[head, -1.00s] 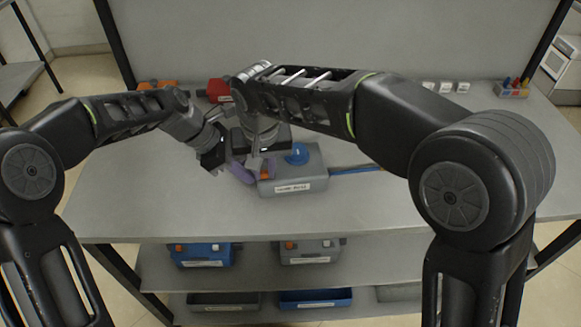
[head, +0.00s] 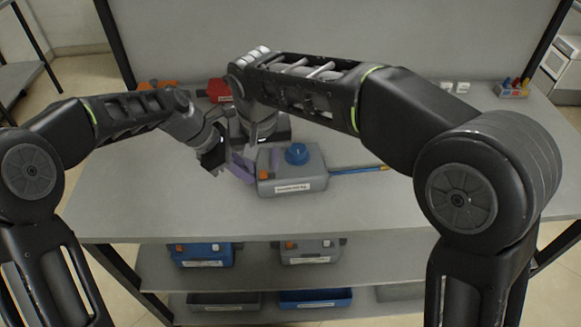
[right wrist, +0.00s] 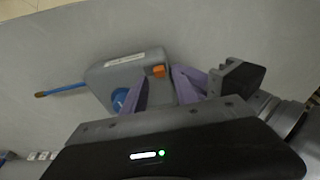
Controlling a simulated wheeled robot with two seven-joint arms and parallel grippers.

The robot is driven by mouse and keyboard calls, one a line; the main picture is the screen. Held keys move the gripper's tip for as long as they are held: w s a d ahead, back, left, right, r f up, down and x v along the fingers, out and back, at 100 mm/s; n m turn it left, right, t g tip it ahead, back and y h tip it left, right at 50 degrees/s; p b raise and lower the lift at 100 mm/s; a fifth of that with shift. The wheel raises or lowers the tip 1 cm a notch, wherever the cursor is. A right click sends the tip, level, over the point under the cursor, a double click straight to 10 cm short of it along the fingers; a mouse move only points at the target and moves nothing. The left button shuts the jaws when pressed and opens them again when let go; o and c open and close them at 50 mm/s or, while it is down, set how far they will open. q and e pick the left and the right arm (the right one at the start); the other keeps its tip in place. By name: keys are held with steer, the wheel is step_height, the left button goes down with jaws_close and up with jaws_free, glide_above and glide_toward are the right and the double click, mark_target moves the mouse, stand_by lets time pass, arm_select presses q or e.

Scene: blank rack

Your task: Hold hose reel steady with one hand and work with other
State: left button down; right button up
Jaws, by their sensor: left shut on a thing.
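The hose reel is a grey box (head: 310,178) with a blue knob (head: 297,153), a white label and a blue hose (head: 350,171) running right to a brass-coloured tip. It stands on the tabletop; the right wrist view also shows the box (right wrist: 105,75) and its orange button (right wrist: 158,71). My left gripper (head: 245,168), with purple fingers, is shut on the reel's left side; the contact is partly hidden. My right gripper (right wrist: 160,88) is open above the reel, its fingers apart near the button and knob. I see no object held between them.
A red bin (head: 219,90) and an orange one (head: 156,85) stand at the back left. A holder with coloured items (head: 512,90) stands at the back right. Blue and grey boxes sit on the shelf below. The tabletop front is clear.

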steer(key=shift+r, duration=2.35)
arm_select(q)
steer(key=c, duration=1.5)
jaws_free()
steer(key=shift+o, duration=0.2)
steer(key=v, duration=1.2)
steer(key=shift+s+d, duration=0.1)
arm_select(e)
steer(key=shift+s, duration=0.1)
